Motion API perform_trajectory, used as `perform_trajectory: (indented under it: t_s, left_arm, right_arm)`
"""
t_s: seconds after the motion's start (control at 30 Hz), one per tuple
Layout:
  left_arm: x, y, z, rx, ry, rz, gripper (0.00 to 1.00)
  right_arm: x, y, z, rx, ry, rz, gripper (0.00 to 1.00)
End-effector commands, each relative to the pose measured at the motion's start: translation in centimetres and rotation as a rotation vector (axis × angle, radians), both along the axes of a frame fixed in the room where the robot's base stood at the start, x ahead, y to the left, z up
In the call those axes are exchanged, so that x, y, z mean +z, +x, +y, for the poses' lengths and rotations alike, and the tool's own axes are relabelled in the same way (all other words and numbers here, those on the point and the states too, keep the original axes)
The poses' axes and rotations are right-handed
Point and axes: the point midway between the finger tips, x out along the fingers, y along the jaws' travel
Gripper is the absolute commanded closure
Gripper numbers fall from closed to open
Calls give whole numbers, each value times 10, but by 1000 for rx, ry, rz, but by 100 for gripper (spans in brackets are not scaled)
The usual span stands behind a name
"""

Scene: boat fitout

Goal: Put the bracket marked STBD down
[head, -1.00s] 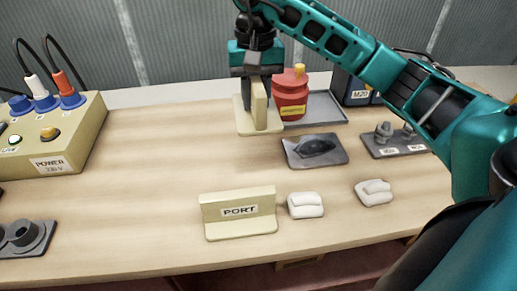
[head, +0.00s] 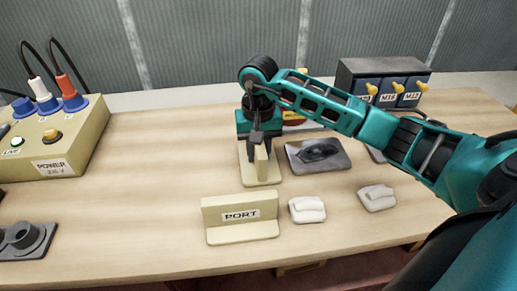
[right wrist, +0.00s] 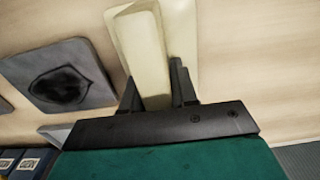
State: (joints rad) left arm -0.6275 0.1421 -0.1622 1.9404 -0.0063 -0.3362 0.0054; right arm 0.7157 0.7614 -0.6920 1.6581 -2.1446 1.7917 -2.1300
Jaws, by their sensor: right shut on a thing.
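A cream L-shaped bracket (head: 270,172) is in the jaws of my right gripper (head: 260,142), behind the PORT bracket in the head view. Its marking is turned out of sight, so I cannot read it. In the right wrist view the two fingers (right wrist: 157,90) close on the upright plate of this bracket (right wrist: 146,45). Its base looks at or just above the wooden table; I cannot tell if it touches. The bracket marked PORT (head: 240,228) stands on the table in front, apart from it. My left gripper is not in view.
A grey pad with a dark patch (head: 318,155) lies just right of the held bracket. Two white blocks (head: 307,209) (head: 377,197) lie at front right. A power box (head: 60,140) stands left, drawers (head: 385,82) at back right. The table left of the bracket is clear.

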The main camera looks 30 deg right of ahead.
Motion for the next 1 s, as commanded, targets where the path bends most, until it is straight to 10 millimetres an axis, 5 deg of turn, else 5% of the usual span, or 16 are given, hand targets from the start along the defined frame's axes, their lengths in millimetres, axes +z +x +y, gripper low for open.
perform_trajectory:
  t_s: [0.23,0.27,0.5,0.87,1.0]
  left_arm:
    - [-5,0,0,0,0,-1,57]
    - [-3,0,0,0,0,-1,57]
    - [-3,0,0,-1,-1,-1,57]
    - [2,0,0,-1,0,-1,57]
    - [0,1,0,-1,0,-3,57]
  right_arm:
    - [-4,1,0,0,-1,-2,100]
    - [-2,0,0,0,0,-1,69]
    - [-2,0,0,0,0,0,47]
    - [5,0,0,0,0,-1,47]
    - [29,1,-1,1,-2,-5,47]
